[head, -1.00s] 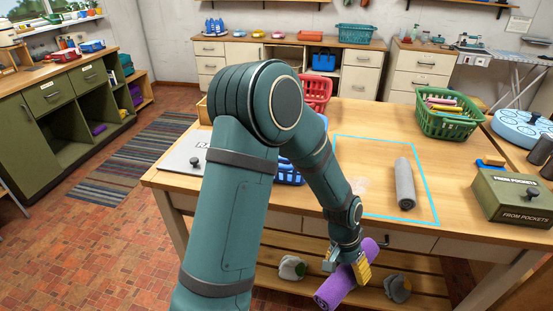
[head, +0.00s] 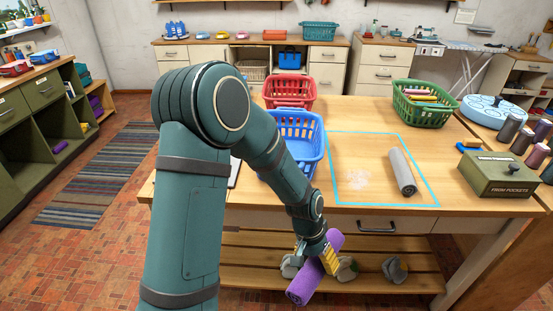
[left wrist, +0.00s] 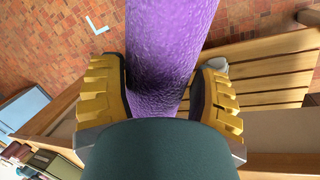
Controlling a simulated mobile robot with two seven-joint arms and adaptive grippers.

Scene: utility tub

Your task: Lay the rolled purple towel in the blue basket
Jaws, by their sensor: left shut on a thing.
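The rolled purple towel (head: 317,268) is held in my left gripper (head: 316,260), in front of the table's front edge and above the lower slatted shelf in the head view. In the left wrist view the yellow fingers of the gripper (left wrist: 164,92) press on both sides of the towel (left wrist: 165,45). The blue basket (head: 302,140) stands on the table, left of the taped outline, partly hidden behind my left arm. I cannot see into all of it. My right gripper is not in view.
A red basket (head: 290,91) stands behind the blue one. A green basket (head: 424,103) holds several rolled cloths. A grey roll (head: 402,171) lies inside the cyan outline (head: 339,177). A green box (head: 500,175) stands at the right. The outlined area is mostly clear.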

